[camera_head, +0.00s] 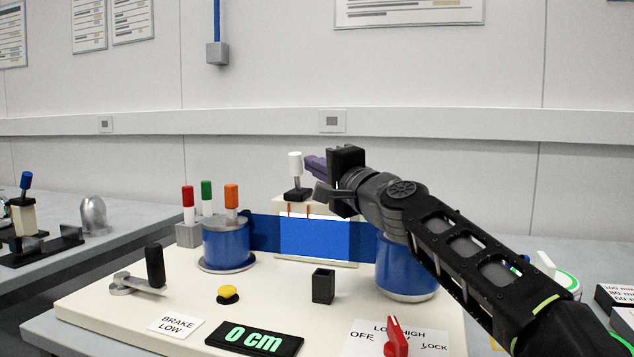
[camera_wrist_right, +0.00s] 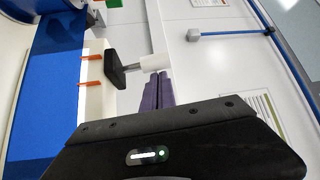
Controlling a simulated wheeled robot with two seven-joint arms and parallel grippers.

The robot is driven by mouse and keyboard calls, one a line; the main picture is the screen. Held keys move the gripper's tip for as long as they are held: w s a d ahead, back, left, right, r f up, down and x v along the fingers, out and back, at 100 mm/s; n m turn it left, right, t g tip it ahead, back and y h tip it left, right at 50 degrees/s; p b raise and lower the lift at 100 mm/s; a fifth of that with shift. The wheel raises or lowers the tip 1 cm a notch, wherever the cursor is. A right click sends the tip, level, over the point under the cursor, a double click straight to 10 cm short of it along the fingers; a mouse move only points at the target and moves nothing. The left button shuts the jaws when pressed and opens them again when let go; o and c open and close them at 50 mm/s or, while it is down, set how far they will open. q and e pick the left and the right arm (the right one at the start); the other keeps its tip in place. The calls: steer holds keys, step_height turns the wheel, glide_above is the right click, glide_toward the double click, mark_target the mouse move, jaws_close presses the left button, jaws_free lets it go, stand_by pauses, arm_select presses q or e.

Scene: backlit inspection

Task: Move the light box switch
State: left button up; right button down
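The light box switch (camera_head: 295,164) is a white capped lever on a black base, standing about upright on top of the light box (camera_head: 312,206). In the right wrist view the switch (camera_wrist_right: 155,63) lies just beyond my fingertips. My right gripper (camera_head: 315,164) has purple fingers, which point at the lever from its right side. In the wrist view the fingers (camera_wrist_right: 158,90) lie side by side, shut with nothing between them. The tips are very close to the white cap; I cannot tell if they touch. My left gripper is not in view.
A blue strip (camera_head: 315,238) runs across the light box between the left blue spool (camera_head: 226,245) and the right blue spool (camera_head: 405,265). Red, green and orange levers stand left. A crank (camera_head: 140,283), yellow button (camera_head: 228,293), black holder (camera_head: 323,286) and red knob (camera_head: 396,338) are in front.

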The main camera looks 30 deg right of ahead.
steer(key=shift+s+a+f+b, duration=0.25)
steer(key=shift+a+b, duration=0.05)
steer(key=shift+a, duration=0.2)
stand_by(0.4)
steer(key=s+f, duration=0.1)
steer(key=s, duration=0.7)
steer(key=shift+b, duration=0.35)
